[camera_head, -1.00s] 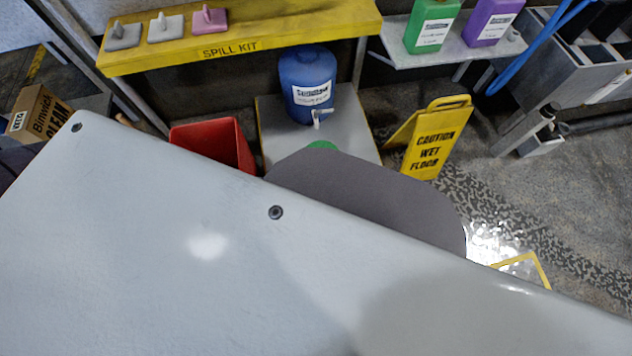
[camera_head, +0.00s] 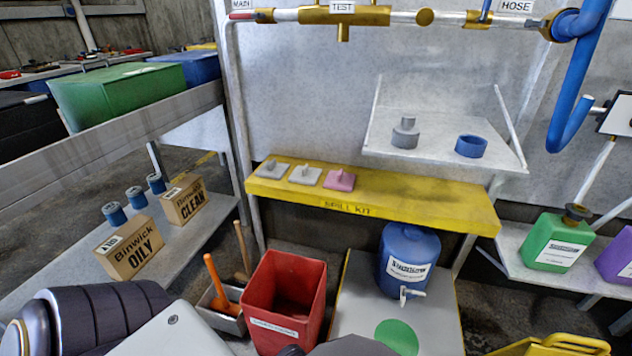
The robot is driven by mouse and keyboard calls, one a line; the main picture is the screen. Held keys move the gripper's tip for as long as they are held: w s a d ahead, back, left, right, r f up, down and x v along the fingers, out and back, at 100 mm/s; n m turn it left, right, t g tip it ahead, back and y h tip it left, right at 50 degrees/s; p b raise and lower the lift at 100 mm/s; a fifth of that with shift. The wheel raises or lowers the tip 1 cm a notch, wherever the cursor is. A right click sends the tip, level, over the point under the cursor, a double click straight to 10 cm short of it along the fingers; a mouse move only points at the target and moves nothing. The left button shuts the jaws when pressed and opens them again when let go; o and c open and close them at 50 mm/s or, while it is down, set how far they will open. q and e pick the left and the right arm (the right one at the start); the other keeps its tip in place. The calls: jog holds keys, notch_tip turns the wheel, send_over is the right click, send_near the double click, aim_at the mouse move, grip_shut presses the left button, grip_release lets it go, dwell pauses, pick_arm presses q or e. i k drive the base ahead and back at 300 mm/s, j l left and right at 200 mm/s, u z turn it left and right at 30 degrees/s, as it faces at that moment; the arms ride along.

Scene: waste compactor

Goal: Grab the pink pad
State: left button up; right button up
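The pink pad (camera_head: 340,180) is a small flat square with a raised grip on top. It lies on the yellow spill kit shelf (camera_head: 420,202), at the right end of a row of three pads. A white pad (camera_head: 305,175) is beside it, and a grey pad (camera_head: 272,169) is at the left end. Nothing covers the pink pad. Neither of my grippers shows in the head view; only parts of my own body show along the bottom edge.
Below the shelf stand a red bin (camera_head: 284,300) and a blue jug (camera_head: 409,258) with a tap. A higher white shelf (camera_head: 440,155) holds a blue ring (camera_head: 471,146). Pipes run across the top. Green (camera_head: 558,242) and purple containers stand at the right. The yellow shelf right of the pads is bare.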

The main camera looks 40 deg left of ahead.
aim_at(334, 180)
jog(key=u, duration=1.05)
